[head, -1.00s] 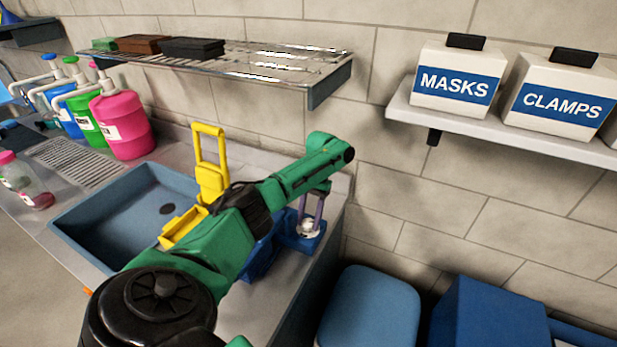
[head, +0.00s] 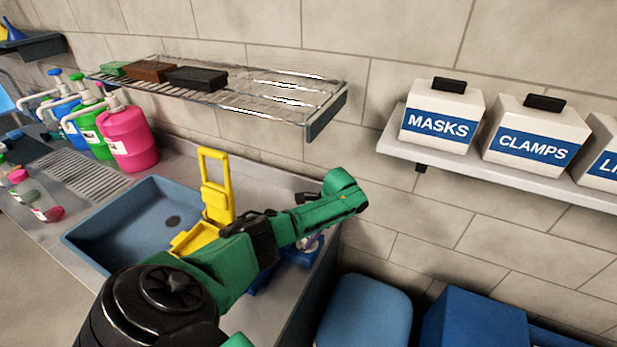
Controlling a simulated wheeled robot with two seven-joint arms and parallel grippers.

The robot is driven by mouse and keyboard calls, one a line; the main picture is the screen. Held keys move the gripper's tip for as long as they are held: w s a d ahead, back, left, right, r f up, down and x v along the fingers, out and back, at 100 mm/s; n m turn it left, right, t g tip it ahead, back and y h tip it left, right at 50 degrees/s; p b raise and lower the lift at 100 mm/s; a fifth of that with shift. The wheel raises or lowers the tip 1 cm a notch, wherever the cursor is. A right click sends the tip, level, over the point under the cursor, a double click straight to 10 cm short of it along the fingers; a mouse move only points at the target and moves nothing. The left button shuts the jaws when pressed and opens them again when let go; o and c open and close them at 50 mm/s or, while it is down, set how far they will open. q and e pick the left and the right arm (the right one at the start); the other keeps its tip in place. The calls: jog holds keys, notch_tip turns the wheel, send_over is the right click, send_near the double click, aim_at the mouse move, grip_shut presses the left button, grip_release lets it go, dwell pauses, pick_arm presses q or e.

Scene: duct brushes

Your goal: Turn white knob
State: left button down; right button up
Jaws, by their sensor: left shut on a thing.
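My left arm reaches across the counter from the lower left. Its gripper (head: 311,241) points down at the counter's right end, mostly hidden behind my green forearm. It is shut on the white knob, of which only a small pale part (head: 316,243) shows between the fingers. The knob sits on a blue fixture (head: 300,257) near the counter's right edge, partly covered by my arm. How far the knob is turned cannot be seen. My right gripper is not in view.
A yellow upright-handled piece (head: 216,190) stands beside my forearm, by the blue sink (head: 130,232). A wire shelf (head: 285,98) hangs above. Pink (head: 130,138), green and blue pump jugs stand at the back left. A wall shelf (head: 400,148) with labelled boxes is at right.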

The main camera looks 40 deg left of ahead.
pick_arm(q)
jog(key=shift+r+m+y+p, duration=0.1)
jog(key=shift+m+y+p, duration=0.25)
jog(key=shift+m, duration=0.55)
jog(key=shift+s+d+m+t, duration=0.1)
jog(key=shift+m+t, duration=0.5)
jog(key=shift+m, duration=0.4)
jog(key=m, duration=0.2)
jog(key=m+t+y, duration=0.1)
jog(key=m, duration=0.1)
jog(key=shift+s+t, duration=0.1)
jog(key=shift+t, duration=0.2)
jog(key=shift+s+f+m+t, duration=0.15)
jog(key=shift+m+t, duration=0.55)
jog(key=shift+m, duration=1.4)
jog(key=shift+d, duration=0.1)
jog(key=c, duration=0.7)
grip_release()
jog(key=shift+o, duration=0.2)
